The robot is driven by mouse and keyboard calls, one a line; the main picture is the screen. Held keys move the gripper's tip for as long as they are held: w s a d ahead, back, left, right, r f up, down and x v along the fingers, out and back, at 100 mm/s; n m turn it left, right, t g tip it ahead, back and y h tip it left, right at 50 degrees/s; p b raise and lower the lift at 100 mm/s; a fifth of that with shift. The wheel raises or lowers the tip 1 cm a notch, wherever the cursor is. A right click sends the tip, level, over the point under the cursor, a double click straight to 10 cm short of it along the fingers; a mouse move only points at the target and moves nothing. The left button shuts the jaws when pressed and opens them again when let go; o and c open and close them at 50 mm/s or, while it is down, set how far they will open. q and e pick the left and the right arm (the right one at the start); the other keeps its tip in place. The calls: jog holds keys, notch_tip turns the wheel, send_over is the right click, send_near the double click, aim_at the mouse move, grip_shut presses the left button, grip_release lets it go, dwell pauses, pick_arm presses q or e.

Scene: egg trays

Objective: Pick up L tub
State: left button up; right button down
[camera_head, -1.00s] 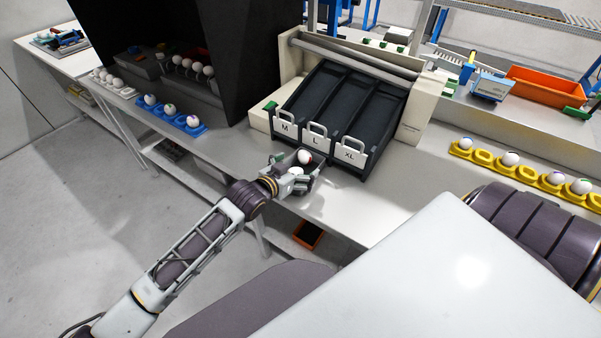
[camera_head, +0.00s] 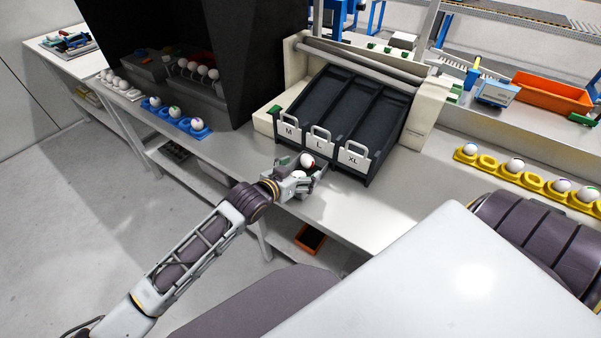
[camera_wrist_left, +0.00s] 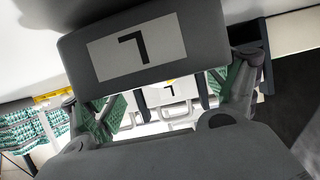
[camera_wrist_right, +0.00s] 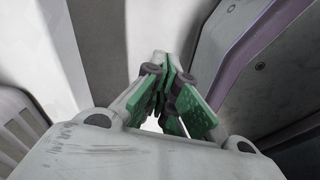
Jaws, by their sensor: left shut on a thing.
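The L tub (camera_wrist_left: 75,55) is a dark grey box whose white label with a black L fills the top of the left wrist view. In the head view the tub (camera_head: 318,177) is held above the bench, in front of the dark rack (camera_head: 345,115). My left gripper (camera_head: 301,184) is shut on the tub, partly hiding it. Eggs (camera_head: 307,160) show in the tub's open top. My right gripper (camera_wrist_right: 170,90) shows only in its own wrist view, with its green-padded fingers together and nothing seen between them.
The rack's lanes carry M, L and XL signs at their front. A blue egg tray (camera_head: 180,122) lies to the left and a yellow egg tray (camera_head: 530,178) to the right. The grey bench (camera_head: 385,200) is clear between the rack and its front edge.

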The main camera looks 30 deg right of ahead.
pick_arm(q)
notch_tip(320, 180, up, 6)
jog(key=shift+f, duration=0.1)
jog(key=shift+a+r, duration=0.1)
jog(key=shift+r, duration=0.25)
jog(key=shift+s+a+f, duration=0.1)
jog(key=shift+s+a, duration=0.2)
jog(key=shift+a, duration=0.4)
jog(key=s+a, duration=0.3)
jog(key=a, duration=0.5)
jog(key=s+a, duration=0.4)
jog(key=a, duration=0.4)
jog(key=shift+a, duration=0.2)
pick_arm(e)
jog(key=shift+w+a+f, duration=0.1)
jog(key=shift+w+a, duration=0.1)
jog(key=shift+a, duration=0.25)
jog(key=shift+w+a, duration=0.15)
jog(key=shift+a, duration=0.3)
pick_arm(q)
jog(key=shift+w, duration=0.15)
pick_arm(e)
jog(key=shift+d, duration=0.1)
